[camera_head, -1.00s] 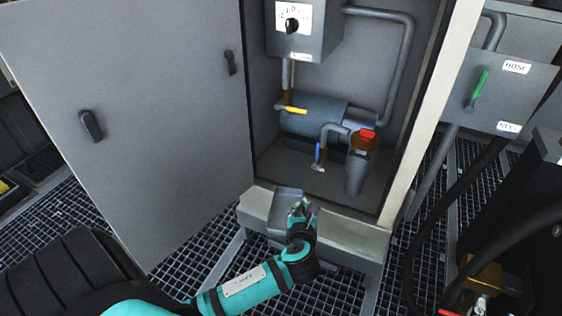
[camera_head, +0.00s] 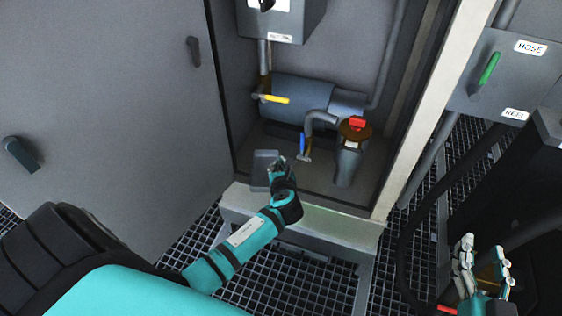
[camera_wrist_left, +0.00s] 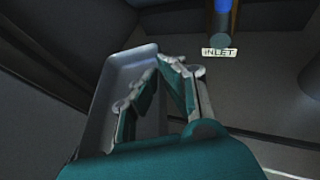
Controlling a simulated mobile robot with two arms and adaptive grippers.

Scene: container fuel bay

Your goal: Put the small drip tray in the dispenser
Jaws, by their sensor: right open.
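The small drip tray (camera_head: 262,160) is a grey shallow pan in my left gripper (camera_head: 279,165). It is just inside the dispenser's opening, above the front of the dispenser floor (camera_head: 318,189); whether it touches the floor is unclear. In the left wrist view the tray (camera_wrist_left: 114,78) is tilted, and the left gripper's fingers (camera_wrist_left: 166,62) pinch its side wall. The dispenser cabinet stands open, with its grey door (camera_head: 105,110) swung out to the left. My right gripper (camera_head: 482,250) is open and empty at the lower right, away from the dispenser.
Inside are a blue-grey cylinder (camera_head: 303,98) with a yellow lever (camera_head: 276,99), a blue-handled valve (camera_head: 303,145) and a red-topped filter (camera_head: 350,160). An INLET label (camera_wrist_left: 219,53) is close to the tray. A raised sill (camera_head: 325,229) runs along the front.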

